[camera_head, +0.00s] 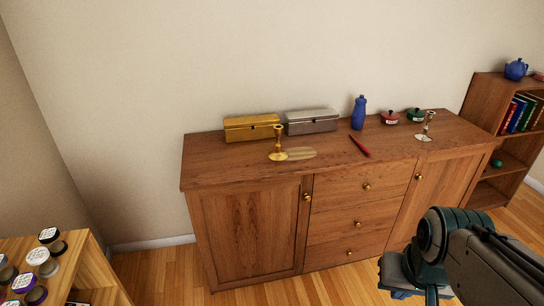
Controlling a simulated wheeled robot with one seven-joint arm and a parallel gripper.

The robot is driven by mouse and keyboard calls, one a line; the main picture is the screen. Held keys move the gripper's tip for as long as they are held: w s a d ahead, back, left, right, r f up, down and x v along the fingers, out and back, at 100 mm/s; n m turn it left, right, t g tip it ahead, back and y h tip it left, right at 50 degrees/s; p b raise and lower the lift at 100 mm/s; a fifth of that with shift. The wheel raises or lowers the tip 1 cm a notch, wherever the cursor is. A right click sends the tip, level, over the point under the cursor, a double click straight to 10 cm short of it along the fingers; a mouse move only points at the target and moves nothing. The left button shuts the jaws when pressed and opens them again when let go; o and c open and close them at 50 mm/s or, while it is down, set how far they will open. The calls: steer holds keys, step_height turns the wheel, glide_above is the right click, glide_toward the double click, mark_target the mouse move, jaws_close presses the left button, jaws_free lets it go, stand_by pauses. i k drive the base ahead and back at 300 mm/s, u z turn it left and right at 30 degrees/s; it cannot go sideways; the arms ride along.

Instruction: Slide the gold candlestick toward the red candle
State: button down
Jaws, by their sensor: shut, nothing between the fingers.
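The gold candlestick (278,143) stands upright near the front left of the wooden sideboard's top (215,157). A pale oval patch extends to the right of its base. The red candle (359,146) lies on its side on the same top, to the right of the gold candlestick, with a clear gap between them. My gripper (402,290) is at the lower right, in front of the sideboard and well away from both. It is shut and empty; its fingertips are only partly visible.
A gold box (252,127) and a silver box (311,122) stand behind the gold candlestick. A blue bottle (358,113), red pot (389,118), green pot (415,115) and second candlestick (428,125) stand farther right. The top between candlestick and candle is clear.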

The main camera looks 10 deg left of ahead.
mark_target(278, 154)
steer(key=u, duration=1.2)
steer(key=i, duration=1.85)
steer(key=z, duration=0.95)
